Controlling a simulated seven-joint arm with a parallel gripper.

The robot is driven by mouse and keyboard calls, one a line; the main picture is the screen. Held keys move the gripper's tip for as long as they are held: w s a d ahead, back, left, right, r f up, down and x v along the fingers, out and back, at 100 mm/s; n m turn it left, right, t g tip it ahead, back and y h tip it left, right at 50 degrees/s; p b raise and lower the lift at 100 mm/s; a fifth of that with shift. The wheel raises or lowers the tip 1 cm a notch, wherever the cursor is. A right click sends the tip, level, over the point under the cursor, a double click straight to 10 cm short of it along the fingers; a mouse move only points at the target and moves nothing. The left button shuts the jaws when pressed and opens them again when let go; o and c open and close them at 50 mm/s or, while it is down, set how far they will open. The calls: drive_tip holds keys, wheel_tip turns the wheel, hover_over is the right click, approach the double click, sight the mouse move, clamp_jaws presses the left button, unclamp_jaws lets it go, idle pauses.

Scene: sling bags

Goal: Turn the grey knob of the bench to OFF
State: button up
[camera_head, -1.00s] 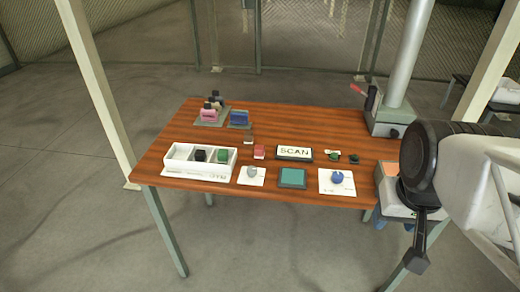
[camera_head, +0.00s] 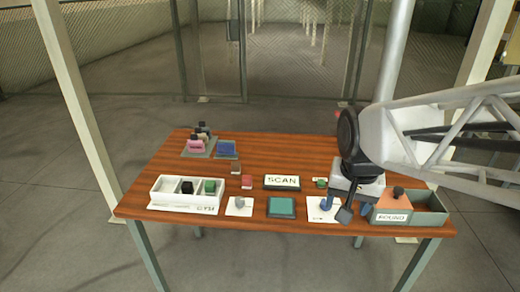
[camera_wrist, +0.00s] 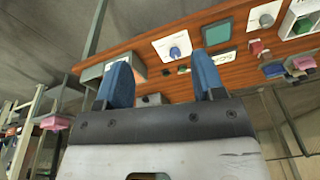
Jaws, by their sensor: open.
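The grey knob (camera_head: 239,203) sits on a white plate at the bench's front edge, left of the teal pad. It also shows at the top right of the wrist view (camera_wrist: 266,19). Its pointing direction and the plate's lettering are too small to read. My gripper (camera_head: 347,206) is open and empty, over the bench's front right, to the right of the grey knob and apart from it. Its two blue fingers stand apart in the wrist view (camera_wrist: 161,80). The blue knob (camera_wrist: 175,52) on its white plate appears beyond the gap between the fingers.
The wooden bench (camera_head: 290,152) carries a white divided tray (camera_head: 160,205), a teal pad (camera_head: 281,207) and a SCAN sign (camera_head: 282,182). Small bags (camera_head: 197,145) stand at the back left. A grey bin (camera_head: 433,217) with a ROUND label is at the right. The back middle is clear.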

drive_tip(key=w+a+f+m, duration=0.2)
drive_tip(key=w+a, duration=0.3)
drive_tip(key=w, duration=0.3)
drive_tip(key=m+g, duration=0.2)
drive_tip(key=m, duration=0.3)
hover_over(240, 200)
wheel_tip(240, 200, down, 15)
drive_tip(key=shift+w+a+f, duration=0.1)
drive_tip(key=shift+a+f, duration=0.05)
drive_tip(key=shift+f, duration=0.15)
drive_tip(key=shift+f, duration=3.75)
drive_tip(key=c, duration=0.9)
